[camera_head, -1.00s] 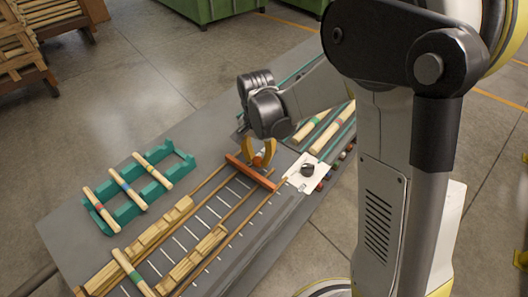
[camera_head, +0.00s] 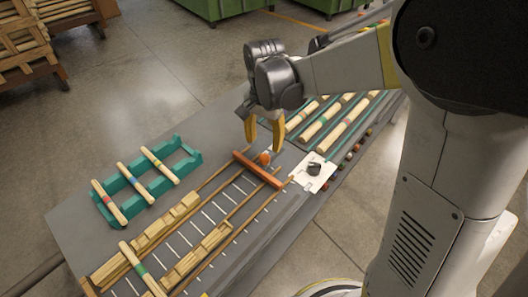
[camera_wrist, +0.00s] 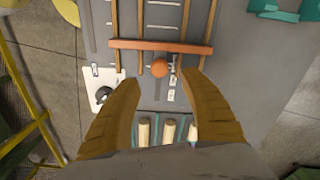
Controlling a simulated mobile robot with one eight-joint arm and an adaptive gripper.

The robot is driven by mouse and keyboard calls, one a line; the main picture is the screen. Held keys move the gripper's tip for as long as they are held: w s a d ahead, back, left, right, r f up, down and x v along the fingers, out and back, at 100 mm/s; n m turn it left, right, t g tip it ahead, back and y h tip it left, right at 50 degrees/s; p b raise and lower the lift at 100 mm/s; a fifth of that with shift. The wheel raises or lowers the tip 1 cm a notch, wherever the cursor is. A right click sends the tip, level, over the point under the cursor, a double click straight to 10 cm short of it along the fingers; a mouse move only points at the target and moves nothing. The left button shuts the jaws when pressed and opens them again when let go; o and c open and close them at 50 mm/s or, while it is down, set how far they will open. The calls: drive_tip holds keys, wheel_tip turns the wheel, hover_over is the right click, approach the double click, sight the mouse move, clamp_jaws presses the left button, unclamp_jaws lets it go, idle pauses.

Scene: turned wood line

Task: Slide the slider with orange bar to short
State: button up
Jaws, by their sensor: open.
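The slider's orange bar (camera_head: 257,169) lies across the wooden rails at their far end. Its round orange knob (camera_head: 264,158) stands at the bar's middle. In the wrist view, the bar (camera_wrist: 160,46) runs crosswise and the knob (camera_wrist: 159,68) shows between and just beyond my fingertips. My gripper (camera_head: 263,146) is open and empty, with its yellow fingers pointing down over the knob, one to each side. I see no contact. Small white labels (camera_wrist: 172,88) lie beside the rails near the knob, too small to read, so I cannot tell which mark is short.
A teal rack (camera_head: 150,190) with several banded rods stands left of the rails. More rods (camera_head: 325,118) lie in teal holders beyond the bar. A white plate with a black knob (camera_head: 314,170) sits right of the bar. Wooden blocks (camera_head: 200,250) lie along the rails.

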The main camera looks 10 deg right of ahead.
sight(265, 157)
wheel_tip(265, 157, up, 5)
drive_tip(key=shift+r, duration=0.1)
idle(0.4)
drive_tip(key=s+d+r+n+t, duration=0.2)
drive_tip(key=s+d+n+t, duration=0.1)
drive_tip(key=s, duration=0.4)
drive_tip(key=s+d+r+n+t, duration=0.2)
drive_tip(key=s+d+n+t, duration=0.1)
drive_tip(key=s, duration=0.5)
drive_tip(key=shift+s+d+n+t, duration=0.15)
drive_tip(key=shift+d+n+t, duration=0.3)
drive_tip(key=shift+n, duration=0.45)
drive_tip(key=shift+a, duration=0.1)
